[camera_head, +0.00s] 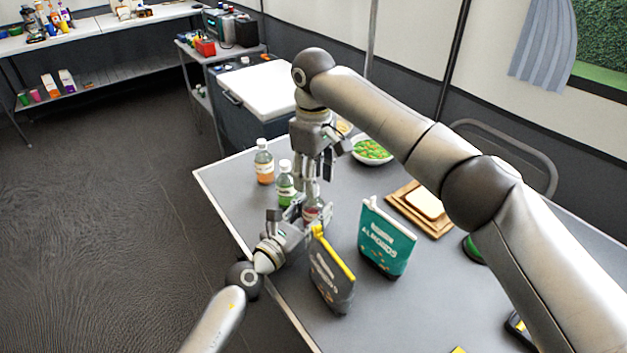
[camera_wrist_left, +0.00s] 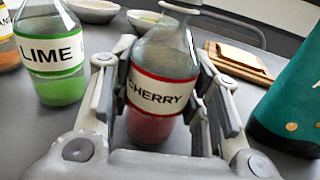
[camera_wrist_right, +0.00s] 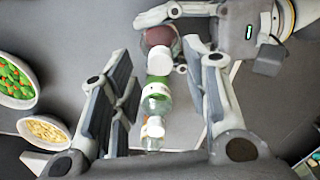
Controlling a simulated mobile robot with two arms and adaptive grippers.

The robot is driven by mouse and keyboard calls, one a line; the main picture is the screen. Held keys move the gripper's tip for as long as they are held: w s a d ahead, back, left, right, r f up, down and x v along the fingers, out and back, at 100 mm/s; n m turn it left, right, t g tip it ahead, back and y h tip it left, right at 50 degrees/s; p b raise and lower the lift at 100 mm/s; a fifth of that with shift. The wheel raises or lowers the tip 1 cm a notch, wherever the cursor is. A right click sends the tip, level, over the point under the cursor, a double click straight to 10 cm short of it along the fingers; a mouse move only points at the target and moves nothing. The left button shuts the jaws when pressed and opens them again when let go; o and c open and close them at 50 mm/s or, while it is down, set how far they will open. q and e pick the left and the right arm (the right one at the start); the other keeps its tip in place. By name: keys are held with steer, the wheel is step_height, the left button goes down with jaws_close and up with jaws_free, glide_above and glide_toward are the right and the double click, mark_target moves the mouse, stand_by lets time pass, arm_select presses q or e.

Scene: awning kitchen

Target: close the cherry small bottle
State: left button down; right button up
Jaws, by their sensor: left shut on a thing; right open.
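The cherry bottle (camera_head: 312,214), clear with red liquid and a "CHERRY" label, stands near the table's left edge. My right gripper (camera_head: 313,182) points down just above the bottle, fingers open. In the right wrist view the cherry bottle's red part (camera_wrist_right: 158,38) shows beyond the open fingers. A white round piece (camera_wrist_right: 160,62) shows below it; I cannot tell which bottle it belongs to.
The lime bottle (camera_head: 286,185) and an orange bottle (camera_head: 264,163) stand close behind, both white-capped. A dark bag (camera_head: 330,280) and a teal almonds bag (camera_head: 385,243) stand to the right. A bowl (camera_head: 371,151) and cutting board (camera_head: 408,205) lie farther back.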

step_height(320, 180, up, 10)
steer(key=shift+r, duration=0.2)
arm_select(q)
steer(key=c, duration=0.7)
jaws_free()
steer(key=v, duration=1.2)
steer(key=shift+s, duration=0.1)
arm_select(e)
steer(key=shift+f, duration=0.1)
